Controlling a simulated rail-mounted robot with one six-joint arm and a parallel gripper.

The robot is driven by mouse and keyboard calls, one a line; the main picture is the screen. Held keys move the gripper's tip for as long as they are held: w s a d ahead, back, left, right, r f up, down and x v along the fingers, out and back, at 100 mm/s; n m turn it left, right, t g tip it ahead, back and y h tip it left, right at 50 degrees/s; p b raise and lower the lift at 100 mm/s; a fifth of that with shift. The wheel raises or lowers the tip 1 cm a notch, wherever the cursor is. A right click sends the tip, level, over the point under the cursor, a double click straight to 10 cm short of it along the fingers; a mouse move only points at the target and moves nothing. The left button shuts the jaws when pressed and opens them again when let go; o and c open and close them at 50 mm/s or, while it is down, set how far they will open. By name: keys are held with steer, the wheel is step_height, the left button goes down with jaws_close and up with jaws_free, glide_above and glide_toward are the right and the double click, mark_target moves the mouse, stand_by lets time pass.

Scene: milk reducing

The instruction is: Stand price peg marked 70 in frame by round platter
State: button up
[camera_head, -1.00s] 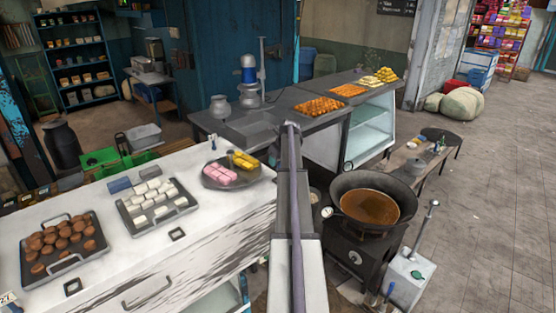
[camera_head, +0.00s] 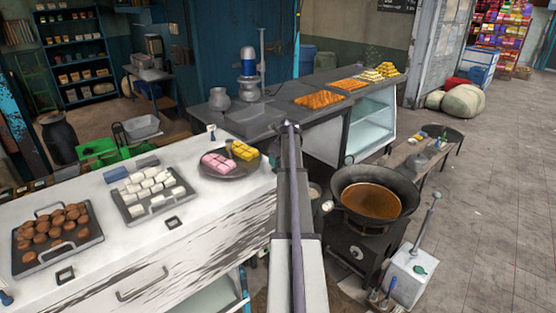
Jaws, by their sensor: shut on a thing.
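The round dark platter (camera_head: 236,172) sits at the right end of the white counter, with pink and yellow sweets on it. A small white tag on a dark blue stem (camera_head: 212,132) stands behind the platter; its marking is too small to read. A square dark frame (camera_head: 174,222) lies on the counter front before the white-sweets tray, and another frame (camera_head: 65,275) lies farther left. Both look empty. My arm rises through the middle of the view, right of the platter. My gripper is not visible, nor is anything in it.
A tray of white sweets (camera_head: 129,205) and a tray of brown sweets (camera_head: 94,238) stand on the counter. A wide pan of brown liquid (camera_head: 372,197) is on a stove right of my arm. A blue peg end (camera_head: 5,297) shows at the lower left edge.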

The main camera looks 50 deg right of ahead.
steer(key=shift+f, duration=0.1)
steer(key=o, duration=1)
steer(key=d+p+v, duration=0.1)
steer(key=p+v, duration=0.9)
steer(key=shift+s+a+r, duration=0.2)
steer(key=shift+a+r, duration=0.2)
steer(key=shift+a, duration=0.05)
